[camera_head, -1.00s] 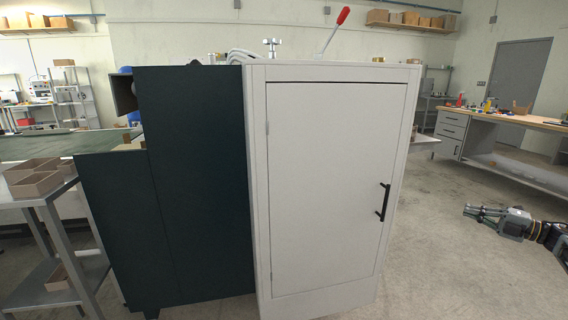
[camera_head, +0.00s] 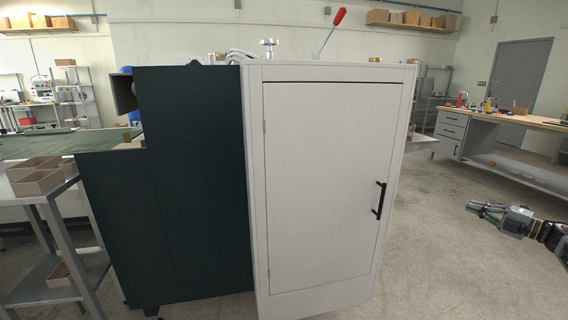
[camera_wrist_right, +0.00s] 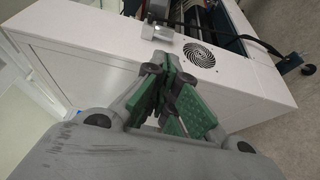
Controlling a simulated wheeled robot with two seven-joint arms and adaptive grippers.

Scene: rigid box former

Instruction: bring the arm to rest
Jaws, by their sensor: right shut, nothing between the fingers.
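My right gripper (camera_head: 484,208) hangs in free space at the right edge of the head view, to the right of the white cabinet and apart from it. Its fingers are together with nothing between them. In the right wrist view its green-padded fingers (camera_wrist_right: 172,100) show close up. My left gripper is not in view. The white cabinet (camera_head: 328,180) has its door closed, with a black handle (camera_head: 380,200) on the door's right side.
A dark panel (camera_head: 195,190) adjoins the cabinet's left side. A metal stand with a cardboard tray (camera_head: 40,186) is at the left. A red-knobbed lever (camera_head: 338,18) rises above the cabinet. A workbench (camera_head: 500,118) stands at the back right. Floor around my right gripper is clear.

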